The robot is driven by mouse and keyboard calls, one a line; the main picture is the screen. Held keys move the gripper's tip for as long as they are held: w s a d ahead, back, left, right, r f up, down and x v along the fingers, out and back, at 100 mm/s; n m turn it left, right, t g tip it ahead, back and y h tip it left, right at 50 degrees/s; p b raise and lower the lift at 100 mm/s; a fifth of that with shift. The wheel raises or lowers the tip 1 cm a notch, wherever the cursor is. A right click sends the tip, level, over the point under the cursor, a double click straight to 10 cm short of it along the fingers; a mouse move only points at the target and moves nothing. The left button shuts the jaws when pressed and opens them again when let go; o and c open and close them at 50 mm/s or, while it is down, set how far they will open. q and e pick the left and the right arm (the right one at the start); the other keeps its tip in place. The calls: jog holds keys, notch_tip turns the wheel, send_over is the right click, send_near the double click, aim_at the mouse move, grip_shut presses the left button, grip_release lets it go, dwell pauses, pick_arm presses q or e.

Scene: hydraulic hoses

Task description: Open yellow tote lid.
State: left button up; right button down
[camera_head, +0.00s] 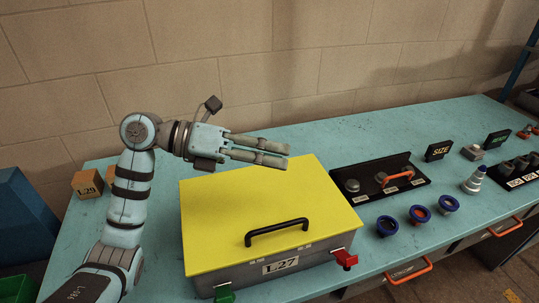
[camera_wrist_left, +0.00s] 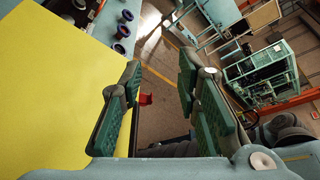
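The yellow tote lid (camera_head: 235,205) lies flat and closed on a grey tote (camera_head: 318,258) labelled L.27. A black handle (camera_head: 277,232) stands near the lid's front edge. A red latch (camera_head: 345,259) is at the tote's front right and a green latch (camera_head: 224,295) at its front left; I cannot tell whether they are fastened. My left gripper (camera_head: 288,156) is above the lid's back part, fingers pointing right, apart and empty. In the left wrist view the gripper (camera_wrist_left: 160,62) is open, with the yellow lid (camera_wrist_left: 45,90) to its left. My right gripper is not seen.
The tote stands on a teal workbench (camera_head: 330,145) against a block wall. A wooden block (camera_head: 87,184) marked L.29 is at the left.

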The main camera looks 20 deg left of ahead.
pick_arm(q)
jog(key=v, duration=1.2)
jog(key=shift+f, duration=0.25)
jog(key=shift+c, duration=1.4)
jog(key=n, duration=0.1)
send_near(276, 226)
jog(key=shift+n+g+h, duration=0.3)
jog(key=shift+h, duration=0.1)
jog(key=x, duration=0.3)
jog(key=p+x, duration=0.1)
jog(key=x, duration=0.3)
jog(key=f+x, duration=0.1)
jog(key=x, duration=0.2)
jog(key=shift+w+f, duration=0.1)
jog(key=shift+w, duration=0.15)
jog(key=shift+c, duration=0.3)
jog(key=shift+a, duration=0.1)
grip_shut()
